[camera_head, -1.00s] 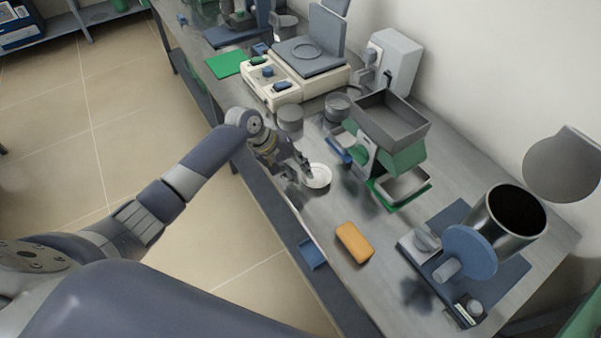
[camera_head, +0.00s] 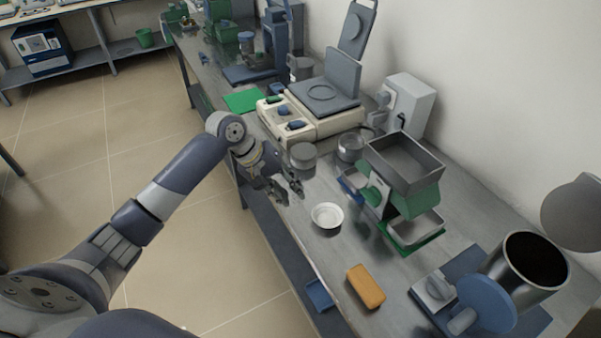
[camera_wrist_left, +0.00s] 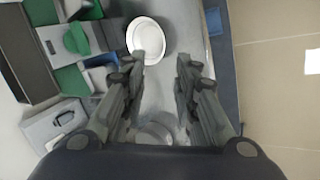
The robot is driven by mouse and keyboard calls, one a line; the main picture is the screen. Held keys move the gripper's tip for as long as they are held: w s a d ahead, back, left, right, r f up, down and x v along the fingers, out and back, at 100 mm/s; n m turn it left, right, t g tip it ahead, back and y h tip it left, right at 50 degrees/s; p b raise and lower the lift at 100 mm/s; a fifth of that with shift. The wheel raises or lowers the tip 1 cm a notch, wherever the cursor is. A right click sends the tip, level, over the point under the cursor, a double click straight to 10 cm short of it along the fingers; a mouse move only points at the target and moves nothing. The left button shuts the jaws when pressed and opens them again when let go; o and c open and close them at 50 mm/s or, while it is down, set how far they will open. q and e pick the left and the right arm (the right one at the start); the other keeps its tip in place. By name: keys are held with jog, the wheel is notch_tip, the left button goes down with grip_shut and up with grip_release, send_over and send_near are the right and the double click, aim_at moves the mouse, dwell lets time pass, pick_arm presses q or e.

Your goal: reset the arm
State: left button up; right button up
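My left gripper (camera_head: 286,196) is above the front edge of the bench, left of a small white dish (camera_head: 327,216). In the left wrist view its two fingers (camera_wrist_left: 166,62) are spread apart with nothing between them. The white dish (camera_wrist_left: 146,36) shows there just beyond the fingertips, nearer the left finger, and stands free on the bench. My left arm reaches in from the lower left. My right gripper is in neither view.
The grey bench (camera_head: 290,240) holds a hotplate-like device (camera_head: 318,100), grey round containers (camera_head: 303,156), a green machine with a hopper (camera_head: 405,185), an orange block (camera_head: 366,286) and a metal cylinder (camera_head: 525,265). Open floor (camera_head: 180,270) lies left of the bench.

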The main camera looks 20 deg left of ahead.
pick_arm(q)
jog(key=s+d+f+m+y, duration=0.2)
jog(key=s+d+f+m, duration=0.4)
jog(key=s+f, duration=0.55)
jog(key=s+a+r+m+y, duration=0.1)
jog(key=s, duration=0.7)
jog(key=s+a+r+m+y, duration=0.1)
jog(key=s+r+y, duration=0.1)
jog(key=s, duration=0.7)
notch_tip(320, 180, down, 25)
jog(key=s+a+f+g, duration=0.2)
jog(key=s+f, duration=1.5)
jog(key=s, duration=0.1)
jog(key=shift+s+a+f, duration=0.15)
jog(key=shift+a+f, duration=0.1)
jog(key=shift+a, duration=0.1)
